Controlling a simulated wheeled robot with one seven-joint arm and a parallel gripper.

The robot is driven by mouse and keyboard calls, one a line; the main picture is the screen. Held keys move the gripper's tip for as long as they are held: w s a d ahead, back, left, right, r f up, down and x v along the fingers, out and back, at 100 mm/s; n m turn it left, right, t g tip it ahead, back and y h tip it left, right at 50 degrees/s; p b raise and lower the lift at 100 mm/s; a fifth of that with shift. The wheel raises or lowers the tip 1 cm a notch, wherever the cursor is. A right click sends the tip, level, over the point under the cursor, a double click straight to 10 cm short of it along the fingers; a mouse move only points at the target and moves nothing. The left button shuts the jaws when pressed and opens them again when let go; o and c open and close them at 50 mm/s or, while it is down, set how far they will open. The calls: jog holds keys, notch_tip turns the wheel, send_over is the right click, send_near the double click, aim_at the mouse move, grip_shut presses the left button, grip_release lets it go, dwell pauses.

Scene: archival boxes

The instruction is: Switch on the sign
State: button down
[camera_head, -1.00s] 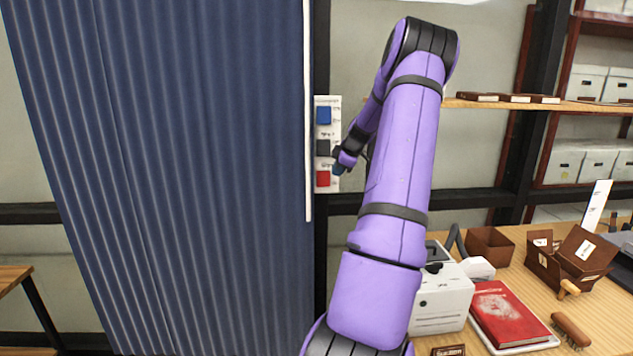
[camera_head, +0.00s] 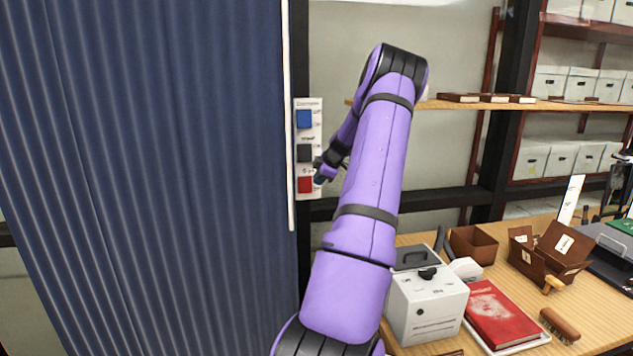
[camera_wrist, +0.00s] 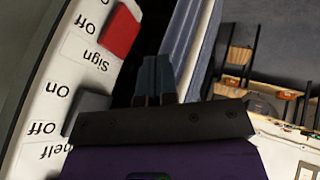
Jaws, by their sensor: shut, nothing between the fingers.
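A white switch panel (camera_head: 316,116) is on the wall beside the blue curtain. It carries a blue switch (camera_head: 304,119) at the top, a dark grey switch (camera_head: 304,153) in the middle and a red switch (camera_head: 305,185) at the bottom. In the wrist view the lettering is upside down; the "Sign" label lies next to the red switch (camera_wrist: 119,30), with "Off" beside it. I cannot tell which way the red switch is tilted. My gripper (camera_head: 320,178) is shut and empty, just right of the red switch. Its fingertips (camera_wrist: 155,75) appear apart from it.
The blue curtain (camera_head: 150,180) fills the left side. A wooden table (camera_head: 590,290) at lower right holds a white machine (camera_head: 425,305), a red book (camera_head: 497,312) and brown boxes (camera_head: 473,244). A wall shelf (camera_head: 470,105) runs behind my arm.

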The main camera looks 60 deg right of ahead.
aim_at(307, 189)
jog(key=x, duration=0.3)
jog(key=d+x, duration=0.1)
jog(key=x, duration=0.5)
jog(key=shift+w+d+r, duration=0.25)
jog(key=shift+w+d, duration=0.1)
jog(key=shift+w, duration=0.1)
jog(key=shift+w+d, duration=0.45)
jog(key=shift+d, duration=0.25)
jog(key=shift+f, duration=0.1)
jog(key=shift+w+d+f, duration=0.15)
jog(key=shift+w+d, duration=0.1)
jog(key=shift+d, duration=0.05)
